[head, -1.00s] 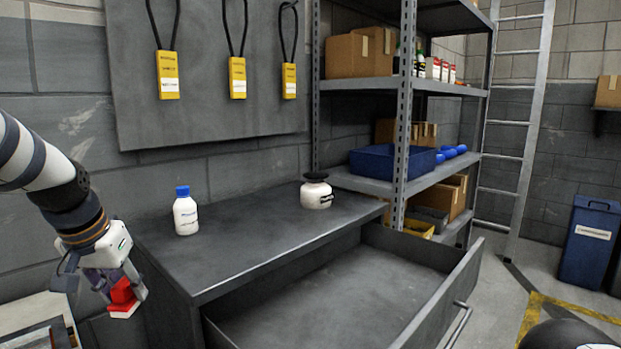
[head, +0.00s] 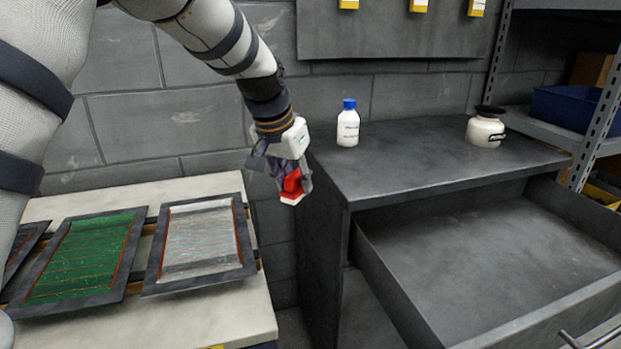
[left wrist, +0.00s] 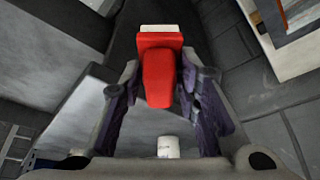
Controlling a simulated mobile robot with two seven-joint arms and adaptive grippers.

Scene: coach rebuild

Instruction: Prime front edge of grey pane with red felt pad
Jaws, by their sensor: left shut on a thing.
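The grey pane (head: 201,240) lies in a dark frame on a pale bench at the left in the head view. Reddish-brown lines run along its inner edges. My left gripper (head: 290,178) is shut on the red felt pad (head: 292,186), which has a white face at its lower end. The pad also shows between the fingers (left wrist: 157,75) in the left wrist view. The gripper is in the air to the right of the pane, above the gap between bench and cabinet, apart from the pane. My right gripper is not in view.
A green pane (head: 82,256) lies left of the grey one on the pale bench (head: 215,325). The dark cabinet (head: 420,150) carries a white bottle with blue cap (head: 348,128) and a squat white jar (head: 486,131). Its drawer (head: 490,260) is open and empty.

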